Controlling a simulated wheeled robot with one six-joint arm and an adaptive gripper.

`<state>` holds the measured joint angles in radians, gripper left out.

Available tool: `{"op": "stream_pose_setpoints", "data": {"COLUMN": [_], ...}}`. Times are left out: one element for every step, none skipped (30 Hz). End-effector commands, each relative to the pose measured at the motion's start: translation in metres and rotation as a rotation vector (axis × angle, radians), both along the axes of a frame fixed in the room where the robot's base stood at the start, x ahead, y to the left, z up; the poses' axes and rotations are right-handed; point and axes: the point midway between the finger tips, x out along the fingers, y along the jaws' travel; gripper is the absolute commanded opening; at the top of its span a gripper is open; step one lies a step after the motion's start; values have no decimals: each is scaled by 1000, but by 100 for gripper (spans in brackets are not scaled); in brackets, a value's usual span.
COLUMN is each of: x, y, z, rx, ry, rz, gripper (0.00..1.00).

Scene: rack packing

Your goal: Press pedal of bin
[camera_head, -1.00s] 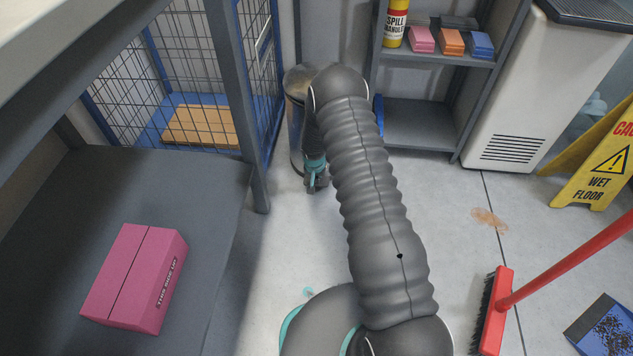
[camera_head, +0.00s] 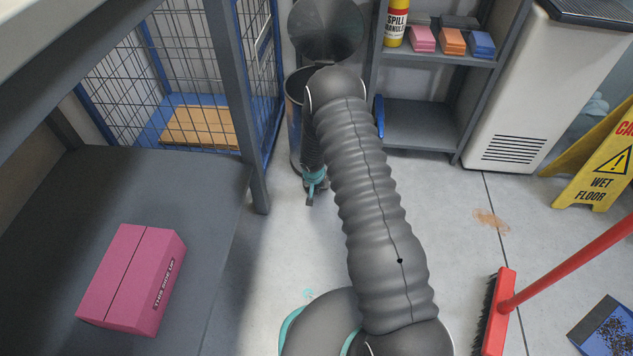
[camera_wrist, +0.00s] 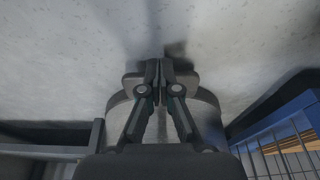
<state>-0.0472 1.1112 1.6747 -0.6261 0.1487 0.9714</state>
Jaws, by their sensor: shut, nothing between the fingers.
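The metal pedal bin (camera_head: 295,118) stands on the floor at the back, between the wire cage and the grey shelf. Its round lid (camera_head: 325,30) is raised upright behind the opening, which is partly hidden by my arm. My gripper (camera_head: 311,196) is low at the bin's foot in the head view. In the wrist view my gripper (camera_wrist: 160,68) is shut and empty, its fingertips together by the floor, with the bin's rounded body (camera_wrist: 208,105) behind the fingers. The pedal is hidden under the fingers, so I cannot see the contact.
A wire cage (camera_head: 270,75) with blue frame is close on the left. A grey shelf (camera_head: 420,120) stands right. A table with a pink box (camera_head: 133,277) is at left front. A broom (camera_head: 495,310), dustpan (camera_head: 605,330), wet-floor sign (camera_head: 600,160) and brown stain (camera_head: 490,219) are at right.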

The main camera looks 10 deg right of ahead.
Motion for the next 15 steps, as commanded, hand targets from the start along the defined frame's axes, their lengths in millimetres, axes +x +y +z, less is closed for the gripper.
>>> {"op": "stream_pose_setpoints", "data": {"x": [0, 0, 0, 0, 0, -1, -2, -2, -3, -5, -6, -7, -9, -10, -12], "y": [0, 0, 0, 0, 0, 0, 1, 1, 1, 2, 2, 3, 3, 3, 4], "z": [0, 0, 2, 3, 4, 7, 10, 14, 20, 24, 29, 36, 42, 48, 55], "rx": [0, 0, 0, 0, 0, 0, 0, 1, 1, 0, 1, 1, 0, 0, 0], "ry": [0, 0, -1, -1, -1, -1, -1, -2, -2, -2, -2, -2, -2, -2, -3], "rz": [0, 0, 0, 0, -1, -1, -1, -1, -1, -1, -1, -1, -1, -1, -1], "gripper": [0, 0, 0, 0, 0, 0, 0, 0, 0, 0, 0, 0, 0, 0, 0]}}
